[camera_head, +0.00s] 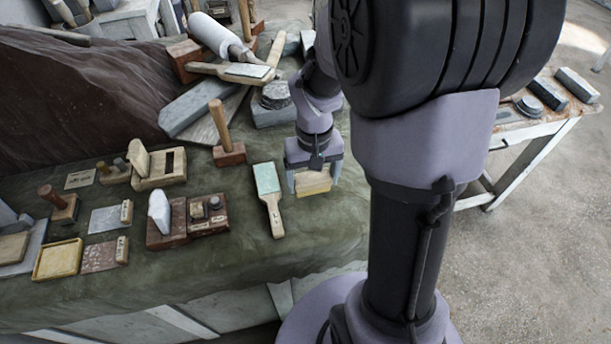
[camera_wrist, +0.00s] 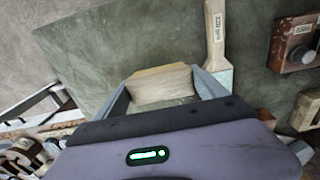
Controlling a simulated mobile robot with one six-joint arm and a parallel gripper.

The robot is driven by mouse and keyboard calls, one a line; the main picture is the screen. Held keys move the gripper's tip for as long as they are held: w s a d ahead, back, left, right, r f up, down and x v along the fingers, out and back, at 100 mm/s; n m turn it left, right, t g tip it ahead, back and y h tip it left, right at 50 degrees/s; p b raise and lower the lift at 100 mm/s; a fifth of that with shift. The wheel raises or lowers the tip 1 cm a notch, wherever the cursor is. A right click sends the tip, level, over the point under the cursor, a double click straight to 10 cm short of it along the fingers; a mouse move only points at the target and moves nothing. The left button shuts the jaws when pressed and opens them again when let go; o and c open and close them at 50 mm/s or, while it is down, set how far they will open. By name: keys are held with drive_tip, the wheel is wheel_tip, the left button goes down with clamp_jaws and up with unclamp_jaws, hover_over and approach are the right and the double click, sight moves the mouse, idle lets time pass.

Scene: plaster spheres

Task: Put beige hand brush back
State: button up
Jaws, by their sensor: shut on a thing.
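My gripper (camera_head: 314,176) is shut on the beige hand brush (camera_head: 313,184), a small block-like thing, at the right part of the green cloth-covered table (camera_head: 200,270). The wrist view shows the brush (camera_wrist: 162,86) between the two fingers (camera_wrist: 165,90). Its underside is hidden, and I cannot tell whether it touches the cloth. A flat paddle with a pale green face and a wooden handle (camera_head: 275,211) lies just left of my gripper. It also shows in the wrist view (camera_wrist: 215,42).
Left of the paddle stand dark wooden blocks (camera_head: 208,220) with small tools. A mallet (camera_head: 228,150), grey stone blocks (camera_head: 195,108) and a white roller (camera_head: 212,35) crowd the back. A side table (camera_head: 535,125) stands at right. The cloth in front is clear.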

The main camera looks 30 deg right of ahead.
sight(312, 188)
wheel_tip(312, 188, down, 3)
drive_tip(key=shift+f+b, duration=0.15)
drive_tip(key=shift+b, duration=0.35)
drive_tip(key=shift+a, duration=0.1)
drive_tip(key=o, duration=1.1)
drive_tip(key=r+p, duration=0.1)
drive_tip(key=r, duration=0.3)
drive_tip(key=r+p, duration=0.2)
drive_tip(key=r, duration=0.2)
drive_tip(key=r+p, duration=0.2)
drive_tip(key=r, duration=0.3)
drive_tip(key=shift+s+a+r, duration=0.1)
drive_tip(key=shift+a, duration=0.2)
drive_tip(key=s+a+r+t, duration=0.2)
drive_tip(key=s+a+r, duration=0.1)
drive_tip(key=a, duration=0.1)
drive_tip(key=s+a+r+t+y, duration=0.1)
drive_tip(key=s+a+r+t, duration=0.1)
drive_tip(key=s+a+r, duration=0.2)
drive_tip(key=s+a+r+m+t+y, duration=0.1)
drive_tip(key=s+a+r, duration=0.2)
drive_tip(key=a, duration=0.3)
drive_tip(key=shift+s+r+t, duration=0.15)
drive_tip(key=shift+s+t, duration=0.25)
drive_tip(key=shift+s, duration=0.1)
